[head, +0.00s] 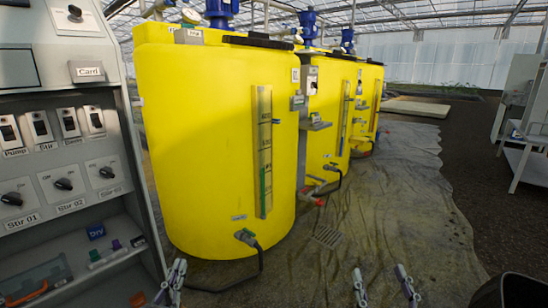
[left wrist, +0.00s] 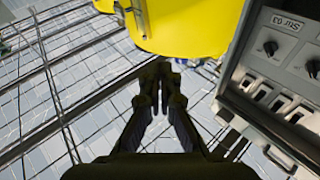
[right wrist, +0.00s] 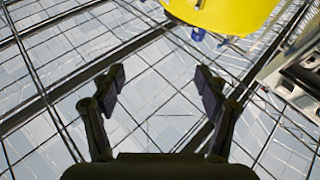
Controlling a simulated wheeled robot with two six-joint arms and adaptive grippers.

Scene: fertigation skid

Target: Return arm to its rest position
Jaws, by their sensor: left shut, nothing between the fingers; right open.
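My left gripper (head: 172,284) is at the bottom of the head view, in front of the control cabinet's lower right edge. In the left wrist view its fingers (left wrist: 152,88) are together with nothing between them. My right gripper (head: 387,287) is at the bottom right of the head view, over the floor sheet. In the right wrist view its fingers (right wrist: 158,82) are spread apart and empty. Neither gripper visibly touches anything.
The grey control cabinet (head: 128,125) with switches and knobs stands at the left, with a shelf of small items. Several yellow tanks (head: 205,130) with hoses stand behind. A white cart (head: 530,160) is at the far right. The floor sheet (head: 400,210) has free room.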

